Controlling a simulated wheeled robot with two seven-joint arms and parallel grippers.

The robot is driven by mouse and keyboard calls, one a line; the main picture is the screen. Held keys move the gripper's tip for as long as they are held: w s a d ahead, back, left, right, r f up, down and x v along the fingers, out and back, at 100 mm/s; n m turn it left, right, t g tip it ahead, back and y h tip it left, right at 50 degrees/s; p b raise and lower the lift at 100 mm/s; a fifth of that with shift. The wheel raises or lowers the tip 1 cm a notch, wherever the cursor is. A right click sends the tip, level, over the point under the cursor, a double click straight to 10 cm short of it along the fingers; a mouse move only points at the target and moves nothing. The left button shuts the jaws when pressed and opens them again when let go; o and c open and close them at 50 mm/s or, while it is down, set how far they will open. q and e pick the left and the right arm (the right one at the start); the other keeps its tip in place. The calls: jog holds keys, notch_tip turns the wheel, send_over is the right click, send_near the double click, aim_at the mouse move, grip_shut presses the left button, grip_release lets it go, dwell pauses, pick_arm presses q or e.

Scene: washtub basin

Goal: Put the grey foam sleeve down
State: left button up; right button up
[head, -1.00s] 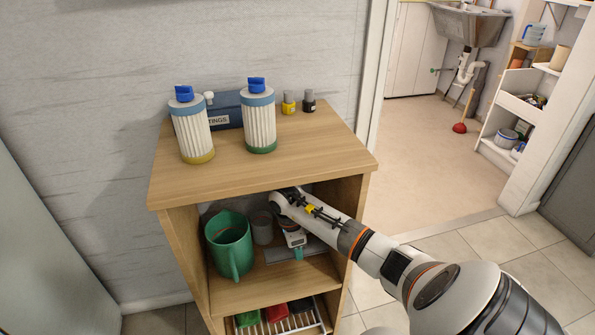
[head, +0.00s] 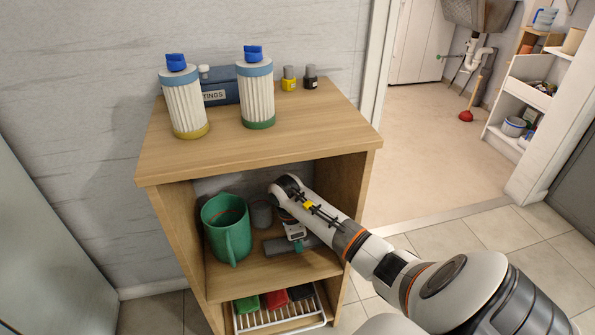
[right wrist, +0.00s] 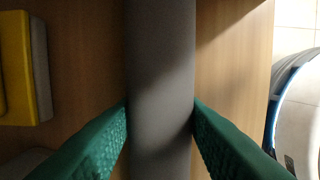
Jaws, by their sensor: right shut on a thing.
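The grey foam sleeve (head: 275,246) is a plain grey tube inside the open middle compartment of the wooden cabinet, just above or on its shelf (head: 245,285); I cannot tell if it touches. My right gripper (head: 297,245) reaches in from the right and is shut on the sleeve. In the right wrist view the sleeve (right wrist: 162,60) runs top to bottom between the green fingers of the right gripper (right wrist: 161,118), with bare wood behind it. The sleeve's ends are out of that view. My left gripper is not in view.
A green mug (head: 225,228) and a grey cup (head: 261,213) stand left of the sleeve. A yellow and grey block (right wrist: 16,66) shows at the wrist view's left. The cabinet top (head: 300,130) overhangs my arm. A rack (head: 282,317) with coloured items sits below.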

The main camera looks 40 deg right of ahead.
dwell(0.3)
jog(key=shift+f, duration=0.1)
jog(key=o, duration=1)
jog(key=shift+o, duration=0.2)
